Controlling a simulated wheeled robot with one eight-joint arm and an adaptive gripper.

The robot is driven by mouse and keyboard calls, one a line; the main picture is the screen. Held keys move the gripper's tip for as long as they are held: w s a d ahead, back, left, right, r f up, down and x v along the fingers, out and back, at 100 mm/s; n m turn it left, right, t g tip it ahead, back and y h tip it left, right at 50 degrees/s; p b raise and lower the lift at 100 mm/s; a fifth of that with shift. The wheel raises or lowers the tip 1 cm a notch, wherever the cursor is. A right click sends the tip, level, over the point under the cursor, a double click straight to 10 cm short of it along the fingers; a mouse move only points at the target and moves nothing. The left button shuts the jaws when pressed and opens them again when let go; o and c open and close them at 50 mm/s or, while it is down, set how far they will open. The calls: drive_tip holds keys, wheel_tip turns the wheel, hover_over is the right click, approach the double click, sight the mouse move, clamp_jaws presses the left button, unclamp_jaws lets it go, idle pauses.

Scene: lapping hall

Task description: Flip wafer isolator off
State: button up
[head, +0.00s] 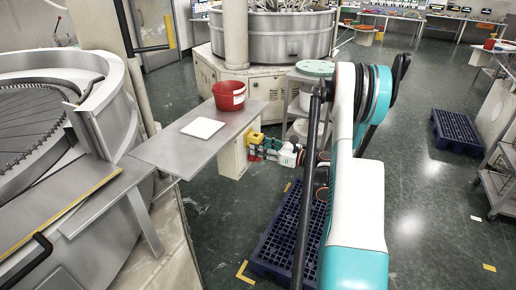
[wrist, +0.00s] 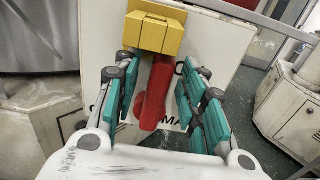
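The isolator is a yellow box (wrist: 156,33) with a red handle (wrist: 154,95) hanging down from it, on the face of a pale cabinet (wrist: 100,40). Dark lettering on the cabinet is partly hidden behind the handle and fingers. In the head view the yellow box (head: 254,138) shows on the side of the cabinet (head: 232,160), under the end of the metal table. My gripper (wrist: 158,78) is open, with its teal fingers on either side of the red handle. Gaps show beside the handle; contact is not clear. The gripper (head: 268,151) is small in the head view.
A metal table (head: 165,152) holds a red bucket (head: 229,95) and a white square plate (head: 203,128). A large round machine (head: 40,75) stands at left. A dark blue pallet (head: 275,245) lies on the floor below my arm.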

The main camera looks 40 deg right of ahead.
drive_tip(key=shift+w+a, duration=0.25)
drive_tip(key=shift+w, duration=0.25)
clamp_jaws()
